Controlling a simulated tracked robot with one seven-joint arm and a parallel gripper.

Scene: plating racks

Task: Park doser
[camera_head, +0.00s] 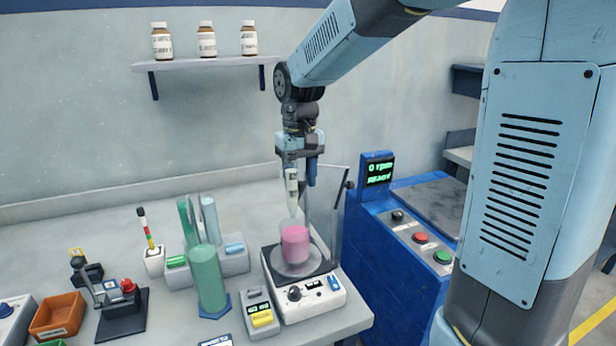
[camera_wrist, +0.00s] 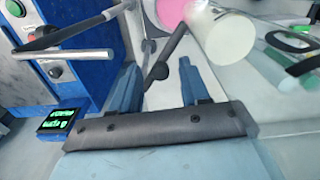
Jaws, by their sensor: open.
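The doser appears to be the pale slim body with a tapered tip (camera_head: 292,186), upright above the pink-filled vessel (camera_head: 295,244) on the white hotplate-like unit (camera_head: 318,300). My gripper (camera_head: 301,172) points down at the doser's upper end, with its jaws open. In the wrist view, my two blue fingers (camera_wrist: 157,78) stand apart, with no object clearly gripped between them. A white cylinder (camera_wrist: 218,36), likely the doser, lies beyond the right finger beside the pink vessel (camera_wrist: 168,12). What supports the doser is unclear.
A clear panel (camera_head: 328,198) and thin rod stand close right of my gripper. The blue console (camera_head: 405,240) has a screen reading 0 rpm. Left are a green cylinder (camera_head: 208,278), a grey rack (camera_head: 236,262) and a white holder (camera_head: 154,262) with a striped stick.

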